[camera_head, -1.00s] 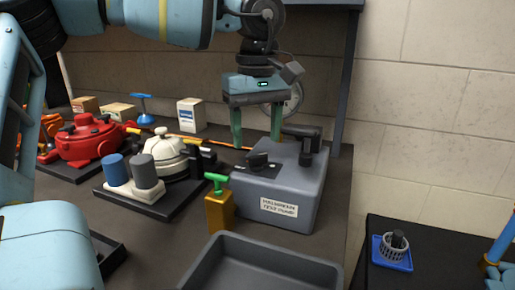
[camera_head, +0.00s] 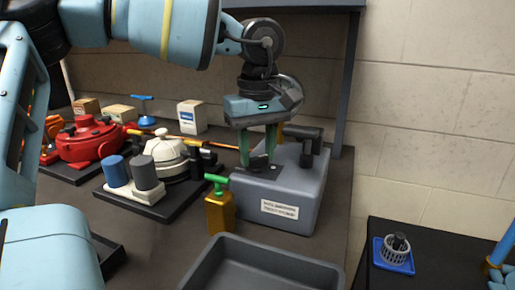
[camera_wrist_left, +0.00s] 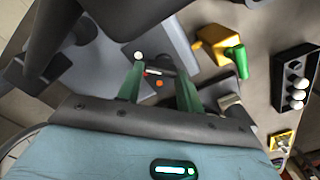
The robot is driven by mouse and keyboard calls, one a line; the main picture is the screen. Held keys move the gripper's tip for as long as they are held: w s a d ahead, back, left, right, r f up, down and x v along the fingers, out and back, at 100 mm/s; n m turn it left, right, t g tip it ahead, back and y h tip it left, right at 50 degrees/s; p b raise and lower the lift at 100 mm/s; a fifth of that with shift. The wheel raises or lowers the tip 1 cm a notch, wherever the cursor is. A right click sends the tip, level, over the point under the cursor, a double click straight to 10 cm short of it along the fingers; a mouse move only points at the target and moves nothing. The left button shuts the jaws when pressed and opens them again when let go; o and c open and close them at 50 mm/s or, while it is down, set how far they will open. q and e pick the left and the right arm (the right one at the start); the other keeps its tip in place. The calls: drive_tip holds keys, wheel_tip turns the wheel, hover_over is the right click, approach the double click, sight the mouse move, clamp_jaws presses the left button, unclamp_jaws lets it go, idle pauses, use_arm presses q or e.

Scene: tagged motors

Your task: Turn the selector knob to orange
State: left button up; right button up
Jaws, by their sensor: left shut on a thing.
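The grey box (camera_head: 300,200) with a white label stands on the bench, right of centre in the head view. Its black selector knob (camera_head: 259,163) is on the top face, at the left part. My left gripper (camera_head: 258,158) points down from above, with its green fingers either side of the knob, shut on it. The left wrist view shows the knob (camera_wrist_left: 155,72) between the fingers, partly hidden. A white dot (camera_wrist_left: 138,56) and an orange dot (camera_wrist_left: 159,83) show beside it. I cannot tell exactly where the knob points. My right gripper is out of view.
A black handle (camera_head: 308,142) rises from the back of the box. An amber bottle with a green top (camera_head: 219,212) stands just left of it. A grey tray (camera_head: 265,265) lies in front. Motor parts on a dark plate (camera_head: 150,205) and a red housing (camera_head: 90,140) are further left.

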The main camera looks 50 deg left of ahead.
use_arm(q)
drive_tip(key=shift+n, duration=0.4)
drive_tip(key=n, duration=0.3)
drive_tip(key=shift+a+n, duration=0.1)
drive_tip(key=shift+n, duration=0.2)
drive_tip(key=n, duration=0.4)
drive_tip(key=shift+s+n, duration=0.2)
drive_tip(key=shift+n, duration=0.1)
drive_tip(key=n, duration=0.4)
drive_tip(key=shift+s+b, duration=0.1)
drive_tip(key=shift+b, duration=0.3)
drive_tip(key=n, duration=0.4)
drive_tip(key=shift+s+n, duration=0.1)
drive_tip(key=shift+n, duration=0.2)
drive_tip(key=o, duration=1)
